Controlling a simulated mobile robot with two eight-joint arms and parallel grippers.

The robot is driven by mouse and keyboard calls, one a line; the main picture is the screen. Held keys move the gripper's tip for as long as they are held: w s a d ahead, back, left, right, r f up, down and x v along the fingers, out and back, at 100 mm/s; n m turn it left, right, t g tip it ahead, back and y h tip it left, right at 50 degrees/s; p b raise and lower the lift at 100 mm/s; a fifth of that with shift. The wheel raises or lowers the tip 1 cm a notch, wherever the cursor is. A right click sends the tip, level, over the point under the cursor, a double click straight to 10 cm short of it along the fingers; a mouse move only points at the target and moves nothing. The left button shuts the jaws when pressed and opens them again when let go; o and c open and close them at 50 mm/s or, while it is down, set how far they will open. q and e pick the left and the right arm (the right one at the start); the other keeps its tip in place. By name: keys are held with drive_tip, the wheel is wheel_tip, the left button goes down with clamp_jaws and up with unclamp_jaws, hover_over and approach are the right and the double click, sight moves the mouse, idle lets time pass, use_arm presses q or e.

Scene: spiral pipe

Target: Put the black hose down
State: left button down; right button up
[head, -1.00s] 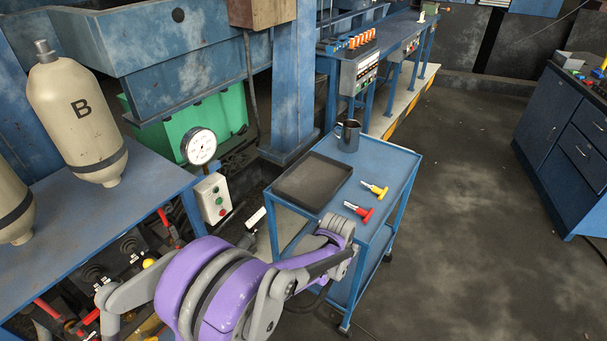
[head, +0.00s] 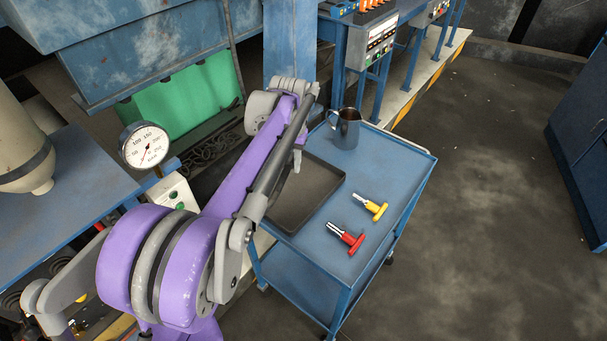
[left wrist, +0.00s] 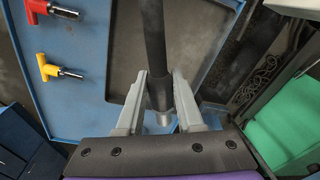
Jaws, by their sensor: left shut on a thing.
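The black hose (left wrist: 154,40) shows in the left wrist view as a dark, straight length between my fingers, with a pale metal end just below them. My left gripper (left wrist: 160,78) is shut on it. In the head view the left gripper (head: 297,161) hangs over the back left part of the black tray (head: 305,205), mostly behind my purple arm. I cannot make out the hose clearly there. The tray lies on the blue trolley (head: 395,195) and also shows behind the hose in the left wrist view (left wrist: 118,75). My right gripper is not in view.
A dark metal mug (head: 346,130) stands at the trolley's back. A yellow-handled tool (head: 374,208) and a red-handled tool (head: 349,240) lie right of the tray. A pressure gauge (head: 145,145) and a blue bench (head: 85,175) are at left. The floor at right is clear.

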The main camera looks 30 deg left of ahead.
use_arm(q)
drive_tip(key=f, duration=0.5)
drive_tip(key=shift+s+f, duration=0.15)
drive_tip(key=shift+s, duration=0.2)
drive_tip(key=shift+w+f+b, duration=0.1)
drive_tip(key=shift+f+b, duration=0.25)
drive_tip(key=shift+f, duration=1.7)
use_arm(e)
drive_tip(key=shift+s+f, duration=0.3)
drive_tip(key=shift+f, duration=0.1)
use_arm(q)
drive_tip(key=shift+f+b, duration=0.4)
drive_tip(key=shift+f, duration=0.2)
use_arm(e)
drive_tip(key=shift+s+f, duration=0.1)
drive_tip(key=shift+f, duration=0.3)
use_arm(q)
drive_tip(key=c, duration=0.5)
unclamp_jaws()
drive_tip(key=shift+c, duration=0.2)
